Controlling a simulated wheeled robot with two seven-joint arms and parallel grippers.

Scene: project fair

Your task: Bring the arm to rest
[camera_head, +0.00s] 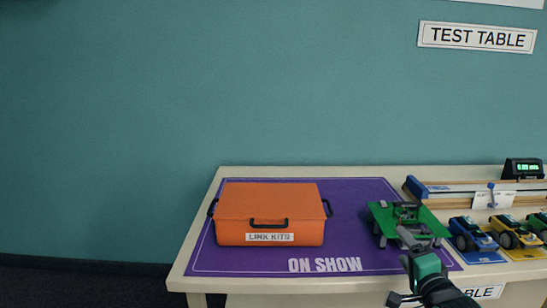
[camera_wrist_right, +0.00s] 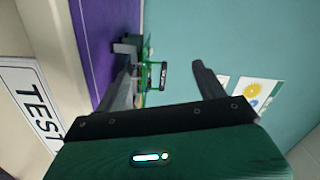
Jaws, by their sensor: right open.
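My right gripper (camera_head: 412,236) reaches in from the lower right of the head view, over the near side of the purple mat's right part. In the right wrist view, the gripper (camera_wrist_right: 163,64) has its two fingers spread wide with nothing held between them. A green board with a grey and black mechanism (camera_head: 381,217) stands on the mat just beyond the gripper. The gripper hides part of it in the head view. Part of it shows past the left finger in the wrist view (camera_wrist_right: 150,84). I cannot tell whether they touch. My left gripper is out of view.
An orange "LINK KITS" case (camera_head: 270,212) sits on the purple "ON SHOW" mat (camera_head: 350,225), on a cream table (camera_head: 210,262). Right of the mat are a blue toy car (camera_head: 476,238), a yellow one (camera_head: 518,236), rails and a black display (camera_head: 523,168). Bare mat lies between case and board.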

